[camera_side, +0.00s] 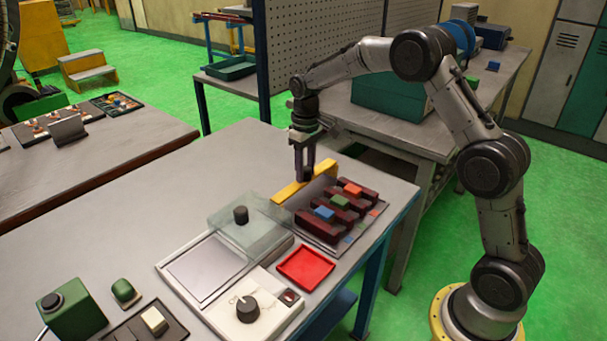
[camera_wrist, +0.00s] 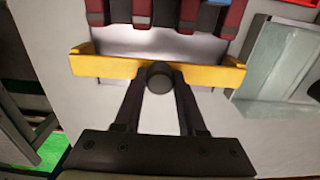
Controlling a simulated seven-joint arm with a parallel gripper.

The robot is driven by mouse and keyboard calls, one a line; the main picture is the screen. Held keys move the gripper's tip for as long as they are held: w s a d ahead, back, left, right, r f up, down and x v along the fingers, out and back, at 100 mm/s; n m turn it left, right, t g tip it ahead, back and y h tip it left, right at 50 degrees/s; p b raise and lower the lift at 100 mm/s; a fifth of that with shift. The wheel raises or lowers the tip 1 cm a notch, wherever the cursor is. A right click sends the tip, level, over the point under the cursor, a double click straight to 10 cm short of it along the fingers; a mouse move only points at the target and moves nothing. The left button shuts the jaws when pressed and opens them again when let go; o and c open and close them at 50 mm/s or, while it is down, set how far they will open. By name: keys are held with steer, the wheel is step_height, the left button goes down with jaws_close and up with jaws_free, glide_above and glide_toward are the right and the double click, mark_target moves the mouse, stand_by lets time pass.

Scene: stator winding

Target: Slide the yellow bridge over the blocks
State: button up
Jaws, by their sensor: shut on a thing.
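The yellow bridge (camera_side: 289,191) is a long bar at the back edge of the block fixture. In the wrist view the bridge (camera_wrist: 110,67) spans the picture, with short legs at both ends. My gripper (camera_side: 304,178) is shut on a dark round knob (camera_wrist: 160,75) at the middle of the bridge. The dark red blocks (camera_side: 318,223) stand in rows on a grey plate (camera_side: 322,188), with orange, green and blue pieces between them. In the wrist view the blocks (camera_wrist: 228,18) lie beyond the bridge, with bare plate between. I cannot tell whether the bridge touches the table.
A clear lid with a black knob (camera_side: 240,215) lies left of the blocks. A red tray (camera_side: 306,268) and a white box with a black dial (camera_side: 247,309) are in front. The table's right edge (camera_side: 402,207) is close to the blocks. The table's back left is clear.

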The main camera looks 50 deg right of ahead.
steer(key=shift+s+f, duration=0.2)
steer(key=shift+s, duration=2.55)
steer(key=shift+s+f, duration=0.15)
steer(key=shift+s, duration=2.6)
steer(key=o, duration=0.9)
steer(key=shift+o, duration=0.2)
steer(key=shift+w+r, duration=0.15)
steer(key=shift+r, duration=1.5)
steer(key=shift+w+r, duration=0.1)
steer(key=shift+r, duration=1.5)
step_height(320, 180, up, 8)
steer(key=t, duration=0.2)
glide_above(341, 200)
steer(key=s+a, duration=0.2)
steer(key=a, duration=0.1)
steer(key=s+a+r+n+t, duration=0.1)
steer(key=s+a+r+t, duration=0.15)
steer(key=s, duration=0.35)
steer(key=s+a+f, duration=0.1)
steer(key=s, duration=0.5)
steer(key=s+a+f+m+t, duration=0.1)
steer(key=s+a+f, duration=0.1)
steer(key=s, duration=0.5)
